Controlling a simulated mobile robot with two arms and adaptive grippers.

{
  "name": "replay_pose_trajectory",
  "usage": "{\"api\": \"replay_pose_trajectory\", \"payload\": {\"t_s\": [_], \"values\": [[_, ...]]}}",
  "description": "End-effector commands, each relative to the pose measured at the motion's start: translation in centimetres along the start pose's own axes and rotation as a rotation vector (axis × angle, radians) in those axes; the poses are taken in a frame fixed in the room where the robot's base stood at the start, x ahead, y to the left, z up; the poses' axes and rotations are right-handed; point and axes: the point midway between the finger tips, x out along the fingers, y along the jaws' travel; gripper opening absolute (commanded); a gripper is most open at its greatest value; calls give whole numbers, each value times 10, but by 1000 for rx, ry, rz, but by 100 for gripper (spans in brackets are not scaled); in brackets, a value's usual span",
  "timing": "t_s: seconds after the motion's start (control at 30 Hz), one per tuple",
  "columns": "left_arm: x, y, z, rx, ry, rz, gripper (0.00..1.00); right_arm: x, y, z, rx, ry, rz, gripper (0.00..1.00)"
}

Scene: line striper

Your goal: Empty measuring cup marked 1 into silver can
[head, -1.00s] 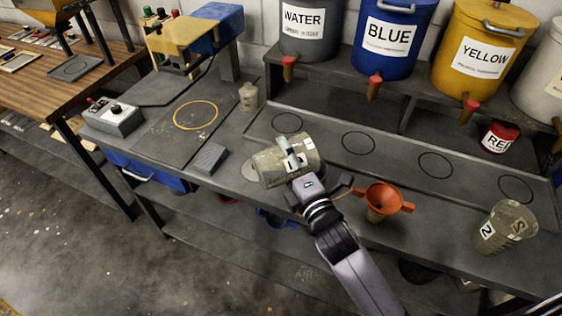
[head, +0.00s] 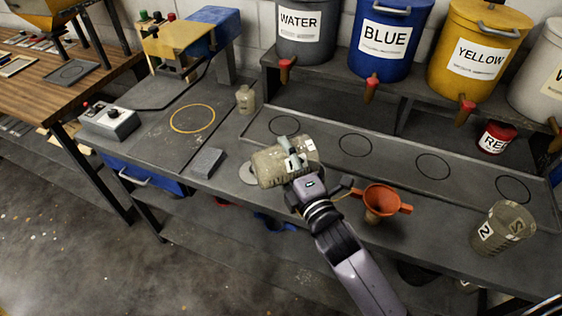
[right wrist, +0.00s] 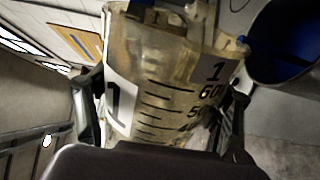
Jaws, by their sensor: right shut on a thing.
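The measuring cup marked 1 (head: 270,167) is clear, stained plastic and lies tipped nearly on its side above the bench's front edge, its mouth toward the left. My right gripper (head: 295,160) is shut on it. In the right wrist view the cup (right wrist: 170,85) fills the middle, with its 1 labels and scale marks showing, between the fingers. A pale round metal-looking piece (head: 247,175) shows beside and below the cup's left end; the cup hides the rest, so I cannot tell if it is the silver can. My left gripper is not in view.
An orange funnel (head: 381,200) stands right of the gripper, and a cup marked 2 (head: 502,228) is farther right. A grey block (head: 207,163) and a small bottle (head: 245,98) are left. Labelled buckets, including a blue one (head: 392,40), line the back shelf.

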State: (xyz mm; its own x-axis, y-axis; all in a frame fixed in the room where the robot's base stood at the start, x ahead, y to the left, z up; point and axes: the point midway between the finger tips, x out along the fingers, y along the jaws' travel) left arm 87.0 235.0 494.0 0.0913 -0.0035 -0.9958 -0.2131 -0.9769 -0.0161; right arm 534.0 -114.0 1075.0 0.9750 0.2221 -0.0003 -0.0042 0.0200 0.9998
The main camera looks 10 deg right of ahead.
Motion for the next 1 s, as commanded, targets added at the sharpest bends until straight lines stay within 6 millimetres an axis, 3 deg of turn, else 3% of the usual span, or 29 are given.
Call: {"api": "replay_pose_trajectory", "payload": {"t_s": [0.37, 0.73, 1.0], "values": [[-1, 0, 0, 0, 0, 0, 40, 0, 0, -1, -29, 0, 0, 22], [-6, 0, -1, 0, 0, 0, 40, 0, -10, -14, -416, 0, -1, 22], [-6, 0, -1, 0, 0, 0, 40, 0, -12, -16, -503, 0, 0, 22]]}}
